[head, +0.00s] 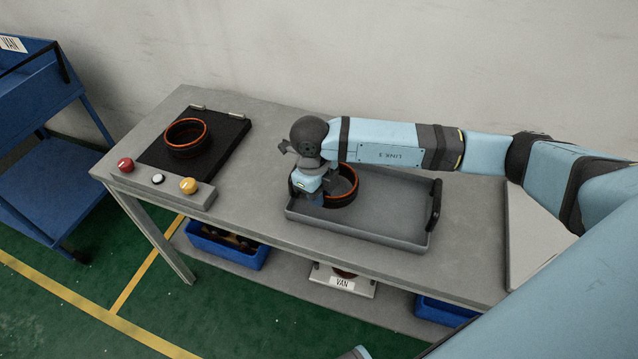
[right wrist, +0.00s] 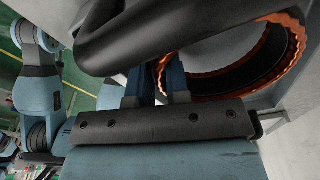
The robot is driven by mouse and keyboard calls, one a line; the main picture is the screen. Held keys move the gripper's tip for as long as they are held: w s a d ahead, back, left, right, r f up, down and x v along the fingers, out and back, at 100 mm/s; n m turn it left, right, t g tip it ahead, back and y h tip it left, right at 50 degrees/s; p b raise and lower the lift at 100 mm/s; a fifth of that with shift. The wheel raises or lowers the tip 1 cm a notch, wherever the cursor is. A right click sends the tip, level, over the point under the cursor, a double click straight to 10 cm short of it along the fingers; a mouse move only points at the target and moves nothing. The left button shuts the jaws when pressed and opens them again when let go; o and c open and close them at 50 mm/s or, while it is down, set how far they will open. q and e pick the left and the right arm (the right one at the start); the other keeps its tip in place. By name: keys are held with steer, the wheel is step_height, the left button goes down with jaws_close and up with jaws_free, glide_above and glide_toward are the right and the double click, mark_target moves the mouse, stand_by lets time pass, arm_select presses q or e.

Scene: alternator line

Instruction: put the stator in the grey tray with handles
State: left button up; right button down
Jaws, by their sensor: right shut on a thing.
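The stator (head: 347,190) is a dark ring with a copper-orange rim, over the left end of the grey tray with handles (head: 395,213). My right gripper (head: 312,196) is at the stator's left side, shut on its wall. In the right wrist view, the fingers (right wrist: 157,85) straddle the edge of the stator (right wrist: 285,55). I cannot tell whether its underside touches the tray floor. The tray's black right handle (head: 434,205) is visible; my arm covers the left end. My left gripper is not in view.
A similar ring (head: 187,138) stands on a black mat (head: 222,140) at the table's left. Red (head: 125,165) and yellow (head: 188,186) buttons sit on the front edge. Blue bins (head: 228,246) are on the lower shelf. A blue cart (head: 38,105) stands left.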

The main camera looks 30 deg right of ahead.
steer(key=shift+f, duration=0.45)
steer(key=shift+f, duration=0.1)
steer(key=c, duration=1.1)
jaws_free()
steer(key=shift+f, duration=0.1)
steer(key=shift+r, duration=0.25)
step_height(320, 180, up, 12)
steer(key=w, duration=0.1)
steer(key=shift+a+f, duration=0.15)
steer(key=shift+a, duration=0.15)
steer(key=shift+w, duration=0.1)
